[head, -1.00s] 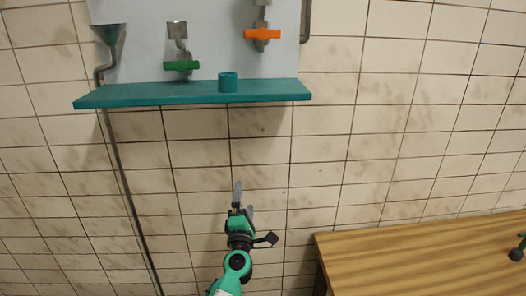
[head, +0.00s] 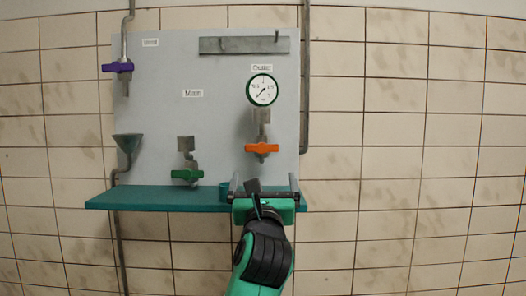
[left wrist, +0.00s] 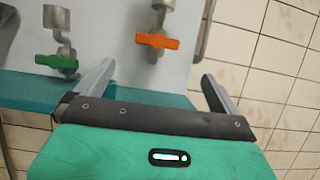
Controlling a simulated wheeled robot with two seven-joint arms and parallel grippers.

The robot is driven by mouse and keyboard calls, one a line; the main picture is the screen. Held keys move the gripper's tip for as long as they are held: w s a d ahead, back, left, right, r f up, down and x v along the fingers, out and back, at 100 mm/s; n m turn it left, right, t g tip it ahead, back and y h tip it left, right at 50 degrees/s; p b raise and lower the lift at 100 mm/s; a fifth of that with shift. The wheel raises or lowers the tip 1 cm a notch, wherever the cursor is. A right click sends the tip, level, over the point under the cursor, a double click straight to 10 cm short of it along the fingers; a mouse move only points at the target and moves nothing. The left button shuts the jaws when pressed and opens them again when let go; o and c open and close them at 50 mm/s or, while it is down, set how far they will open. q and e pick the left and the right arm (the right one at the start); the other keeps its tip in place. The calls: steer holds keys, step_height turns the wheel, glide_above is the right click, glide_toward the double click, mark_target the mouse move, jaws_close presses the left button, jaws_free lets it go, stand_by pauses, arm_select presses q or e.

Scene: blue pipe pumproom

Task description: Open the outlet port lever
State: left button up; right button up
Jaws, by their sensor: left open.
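The outlet lever is an orange handle (head: 262,148) lying level across a grey pipe, below a round gauge (head: 262,90) with a small label that seems to read Outlet. The orange handle also shows in the left wrist view (left wrist: 157,41), beyond the fingers and between their lines. My left gripper (head: 264,183) is open and empty, its two fingers spread wide and pointing at the panel. It sits just below the orange handle, in front of the shelf, and does not touch the handle. In the left wrist view the gripper (left wrist: 157,75) is also empty. My right gripper is out of view.
A green lever (head: 187,175), a funnel (head: 128,144) and a purple lever (head: 117,68) are to the left. The tiled wall at right is clear.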

mark_target(262, 149)
arm_select(q)
steer(key=p+x, duration=0.6)
steer(key=x, duration=0.6)
steer(key=shift+a+r, duration=0.1)
steer(key=shift+a, duration=0.05)
steer(key=shift+w, duration=0.65)
steer(key=shift+r, duration=0.1)
steer(key=shift+c, duration=0.2)
